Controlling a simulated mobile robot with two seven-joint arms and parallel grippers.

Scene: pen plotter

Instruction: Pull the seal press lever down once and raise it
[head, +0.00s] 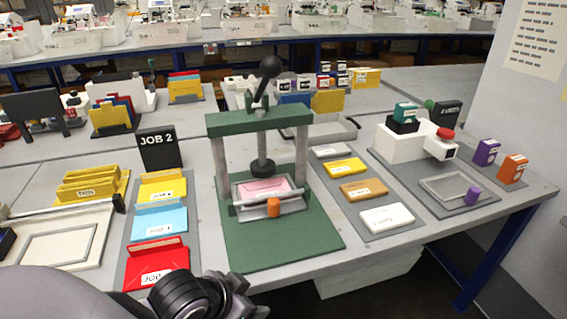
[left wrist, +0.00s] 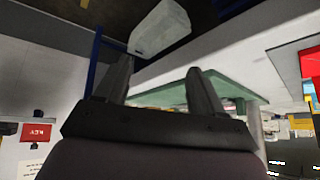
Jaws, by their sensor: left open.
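The seal press stands in the middle of the table, with a green frame (head: 258,118) on grey posts and a green base (head: 290,243). Its lever (head: 262,90) points up and leans slightly right, topped by a black ball knob (head: 270,66). A dark round press head (head: 263,168) hangs above a pink sheet (head: 262,187) on the bed. An orange piece (head: 273,207) is at the bed's front. My left gripper (head: 232,298) is low at the front edge, apart from the lever. In the left wrist view its fingers (left wrist: 158,75) are spread and empty, with the green base (left wrist: 165,92) beyond.
Left of the press are red, blue and yellow folders (head: 160,222) and a black JOB 2 sign (head: 158,147). Right of it, a grey mat (head: 345,182) holds several small blocks. A white machine (head: 405,142) stands farther right. The space above the press looks clear.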

